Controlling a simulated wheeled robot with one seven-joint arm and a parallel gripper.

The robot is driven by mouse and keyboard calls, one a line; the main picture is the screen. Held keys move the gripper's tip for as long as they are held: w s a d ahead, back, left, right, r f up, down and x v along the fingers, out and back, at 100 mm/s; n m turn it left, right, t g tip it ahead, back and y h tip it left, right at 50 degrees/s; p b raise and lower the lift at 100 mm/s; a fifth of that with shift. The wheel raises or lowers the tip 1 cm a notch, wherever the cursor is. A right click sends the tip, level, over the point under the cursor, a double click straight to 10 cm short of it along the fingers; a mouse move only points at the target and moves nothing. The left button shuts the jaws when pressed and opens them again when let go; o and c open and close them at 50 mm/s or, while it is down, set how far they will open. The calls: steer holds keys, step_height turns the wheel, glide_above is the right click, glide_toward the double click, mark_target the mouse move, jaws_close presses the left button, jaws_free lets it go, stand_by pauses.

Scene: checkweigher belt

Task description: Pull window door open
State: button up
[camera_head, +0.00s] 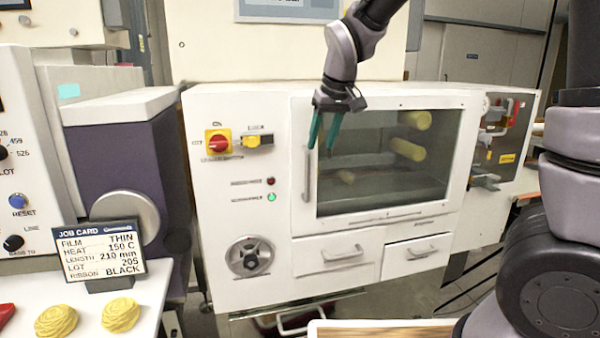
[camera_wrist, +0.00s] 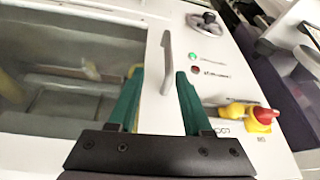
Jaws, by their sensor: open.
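The window door (camera_head: 385,160) is a white-framed glass panel on the front of a white machine, and it looks closed. Its vertical grey handle (camera_head: 307,175) is on the left side of the frame. My gripper (camera_head: 321,145) has green fingers, is open, and hangs at the upper part of the handle. In the wrist view the door glass (camera_wrist: 50,75) is on the left and the handle (camera_wrist: 166,62) stands between and beyond the fingertips (camera_wrist: 160,75). I cannot tell whether either finger touches the handle.
A red rotary switch (camera_head: 217,142), indicator lights and a handwheel (camera_head: 250,256) are left of the door. Two drawers with handles (camera_head: 343,252) are below it. A purple and white unit (camera_head: 125,150) stands at left. A wooden-topped surface (camera_head: 385,329) is at the bottom.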

steer(key=shift+w+a+f+n, duration=0.2)
steer(key=shift+a+f, duration=0.15)
steer(key=shift+a, duration=0.25)
steer(key=shift+w+a+f+n, duration=0.1)
steer(key=shift+a+f+n, duration=0.15)
steer(key=shift+a, duration=0.3)
steer(key=x, duration=1)
steer(key=shift+w+f, duration=0.15)
steer(key=shift+f, duration=0.15)
jaws_close()
